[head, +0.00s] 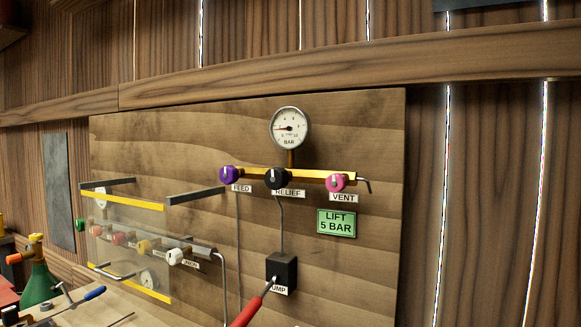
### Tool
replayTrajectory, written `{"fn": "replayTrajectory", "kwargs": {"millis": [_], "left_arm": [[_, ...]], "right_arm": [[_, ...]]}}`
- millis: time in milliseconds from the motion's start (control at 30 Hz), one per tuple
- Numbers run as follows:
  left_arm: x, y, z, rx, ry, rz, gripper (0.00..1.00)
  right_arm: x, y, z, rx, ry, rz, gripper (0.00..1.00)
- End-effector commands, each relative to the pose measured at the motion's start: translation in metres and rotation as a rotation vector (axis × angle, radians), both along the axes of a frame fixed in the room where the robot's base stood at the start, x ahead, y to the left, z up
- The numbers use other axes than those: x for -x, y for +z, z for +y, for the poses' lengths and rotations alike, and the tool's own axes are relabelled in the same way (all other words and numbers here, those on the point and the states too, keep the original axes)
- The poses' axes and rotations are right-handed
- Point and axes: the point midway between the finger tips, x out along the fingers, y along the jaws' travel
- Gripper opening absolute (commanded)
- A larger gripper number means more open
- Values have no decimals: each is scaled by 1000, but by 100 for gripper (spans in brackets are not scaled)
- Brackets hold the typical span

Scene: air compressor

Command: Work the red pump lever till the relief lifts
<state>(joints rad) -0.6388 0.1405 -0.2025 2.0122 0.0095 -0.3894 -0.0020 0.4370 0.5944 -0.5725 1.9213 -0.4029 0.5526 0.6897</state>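The red pump lever (246,313) slants down and left from the black pump box (281,270), its lower end cut off by the bottom edge. The box carries a partly covered "PUMP" label. A thin pipe rises from it to the black RELIEF knob (276,178) on a brass manifold (311,175). A round BAR gauge (289,128) stands above the manifold. Its needle points left; the exact reading is too small to tell. A green sign (337,222) reads "LIFT 5 BAR". Neither gripper shows in the head view.
A purple FEED knob (228,175) and pink VENT knob (337,182) flank RELIEF. A clear panel with yellow edges (122,200) stands left, before a row of coloured knobs. A green bottle (38,284) and blue-handled tool (94,293) are at lower left. The board's right side is clear.

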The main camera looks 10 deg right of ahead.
Motion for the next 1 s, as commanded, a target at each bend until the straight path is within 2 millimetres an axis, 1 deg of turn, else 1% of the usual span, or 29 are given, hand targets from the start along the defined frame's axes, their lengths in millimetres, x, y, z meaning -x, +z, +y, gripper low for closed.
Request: {"fn": "replayTrajectory", "kwargs": {"millis": [500, 767, 1000], "left_arm": [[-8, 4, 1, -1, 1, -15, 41], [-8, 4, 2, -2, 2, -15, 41], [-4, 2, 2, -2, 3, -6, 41]], "right_arm": [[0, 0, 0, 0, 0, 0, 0], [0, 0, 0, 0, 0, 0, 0], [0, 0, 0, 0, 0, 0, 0]]}}
